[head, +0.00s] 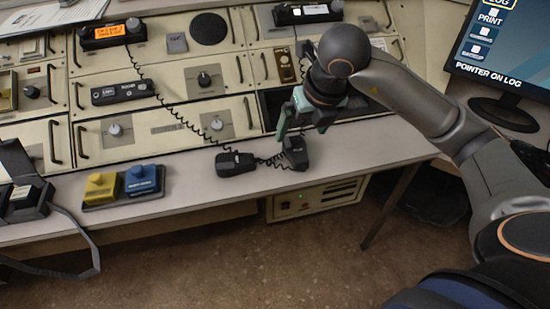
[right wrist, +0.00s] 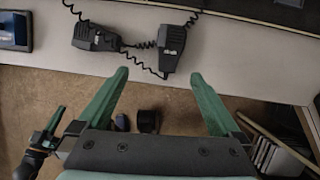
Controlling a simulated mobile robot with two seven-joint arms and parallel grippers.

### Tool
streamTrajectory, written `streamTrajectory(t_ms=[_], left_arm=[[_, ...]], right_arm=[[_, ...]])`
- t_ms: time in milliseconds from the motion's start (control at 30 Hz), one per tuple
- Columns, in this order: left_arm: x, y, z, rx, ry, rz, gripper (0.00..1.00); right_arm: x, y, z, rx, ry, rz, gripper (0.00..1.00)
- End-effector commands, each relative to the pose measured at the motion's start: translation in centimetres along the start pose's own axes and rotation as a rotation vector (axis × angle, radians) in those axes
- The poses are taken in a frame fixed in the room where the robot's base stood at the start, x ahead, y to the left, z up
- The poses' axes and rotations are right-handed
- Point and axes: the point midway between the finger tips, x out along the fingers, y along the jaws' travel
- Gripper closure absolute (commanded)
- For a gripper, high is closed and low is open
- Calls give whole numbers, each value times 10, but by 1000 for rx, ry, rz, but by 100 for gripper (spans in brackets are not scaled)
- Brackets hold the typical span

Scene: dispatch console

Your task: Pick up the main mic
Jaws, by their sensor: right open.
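Two black hand mics with coiled cords lie on the desk's front ledge; I cannot read which one is the main mic. The left mic (head: 235,163) lies flat and also shows in the right wrist view (right wrist: 96,37). The right mic (head: 295,153) shows at the top middle of the right wrist view (right wrist: 171,47). My right gripper (head: 303,124) is over the ledge by the right mic, partly overlapping it in the head view. In the right wrist view its green fingers (right wrist: 158,77) are spread wide with nothing between them, and the right mic is beyond the tips.
A yellow and blue switch block (head: 125,186) sits on the ledge (head: 190,200) at left. The console face (head: 160,125) with radios and knobs rises behind. A monitor (head: 505,45) stands at right. The ledge right of the mics is clear.

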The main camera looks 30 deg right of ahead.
Motion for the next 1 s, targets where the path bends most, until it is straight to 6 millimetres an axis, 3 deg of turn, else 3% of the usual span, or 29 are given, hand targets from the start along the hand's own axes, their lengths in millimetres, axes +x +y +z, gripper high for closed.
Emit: streamTrajectory(t_ms=[167, 500, 767, 1000], left_arm=[[2, 0, 1, 3, 3, 2, 100], [6, 0, 10, 1, -3, 2, 100], [6, 0, 16, -7, -11, 0, 100], [10, -2, 18, -8, -7, -5, 100]], right_arm=[[-1, -17, 8, 35, -39, -73, 0], [55, -21, 9, 35, -37, -72, 0], [76, -22, 11, 35, -38, -71, 0], [112, -24, 12, 35, -37, -70, 0]])
